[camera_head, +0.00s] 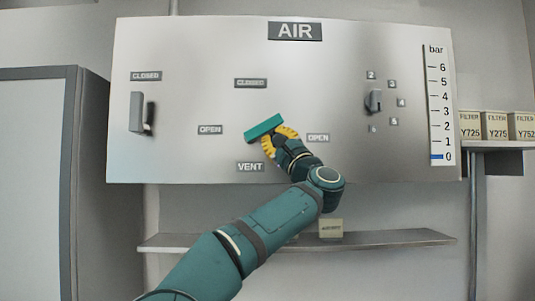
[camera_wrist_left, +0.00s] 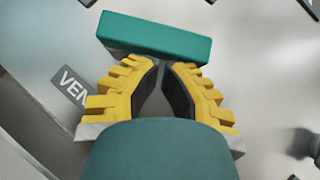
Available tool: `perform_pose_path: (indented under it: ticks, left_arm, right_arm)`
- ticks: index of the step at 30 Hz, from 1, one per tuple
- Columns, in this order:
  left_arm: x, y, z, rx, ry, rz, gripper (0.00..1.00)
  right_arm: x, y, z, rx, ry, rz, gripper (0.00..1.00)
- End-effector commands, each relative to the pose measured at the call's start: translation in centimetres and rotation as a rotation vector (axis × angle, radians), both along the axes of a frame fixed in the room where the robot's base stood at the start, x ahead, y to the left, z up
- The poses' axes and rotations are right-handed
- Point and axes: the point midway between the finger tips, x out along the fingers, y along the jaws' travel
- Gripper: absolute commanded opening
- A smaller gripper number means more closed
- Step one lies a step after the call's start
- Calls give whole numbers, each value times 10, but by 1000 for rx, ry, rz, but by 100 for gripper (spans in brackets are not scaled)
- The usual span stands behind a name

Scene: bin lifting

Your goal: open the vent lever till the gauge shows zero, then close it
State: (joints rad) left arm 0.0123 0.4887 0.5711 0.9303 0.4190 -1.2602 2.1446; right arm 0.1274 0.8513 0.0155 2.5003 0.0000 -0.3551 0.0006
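The vent lever (camera_head: 263,128) is a teal bar on the grey panel, above the VENT label (camera_head: 250,167). It slants up to the right, between its CLOSED label (camera_head: 250,83) and the OPEN label (camera_head: 318,137) on its right, closer to level than upright. The gauge (camera_head: 437,120) has its blue mark at 0. My left gripper (camera_head: 275,137) has its yellow fingers at the lever's lower right side. In the wrist view its fingertips (camera_wrist_left: 160,66) are together just below the lever (camera_wrist_left: 154,38), with nothing seen between them; contact is unclear. My right gripper is out of view.
A grey lever (camera_head: 137,112) stands upright under another CLOSED label at the left. A dark selector knob (camera_head: 373,101) is right of my gripper. A shelf (camera_head: 395,239) with a small box runs below the panel. Filter boxes (camera_head: 496,125) stand at the far right.

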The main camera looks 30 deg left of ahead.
Motion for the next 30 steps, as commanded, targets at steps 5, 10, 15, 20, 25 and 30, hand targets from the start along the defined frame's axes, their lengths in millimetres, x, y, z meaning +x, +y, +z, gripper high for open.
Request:
perform_pose_path:
  ticks: [5,10,15,20,25,30]
  left_arm:
    - [0,-1,14,-145,-89,-3,0]
    - [0,0,25,-284,-172,-2,0]
    - [-3,3,36,-422,-257,0,0]
    - [-5,7,44,-546,-333,0,0]
    - [-8,11,47,-626,-384,1,0]
    - [-10,15,49,-626,-384,2,0]
  right_arm:
    - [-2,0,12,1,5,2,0]
    - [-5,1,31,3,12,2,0]
    - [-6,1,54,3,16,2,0]
    - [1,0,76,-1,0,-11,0]
    - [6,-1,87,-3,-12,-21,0]
    - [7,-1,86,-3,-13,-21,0]
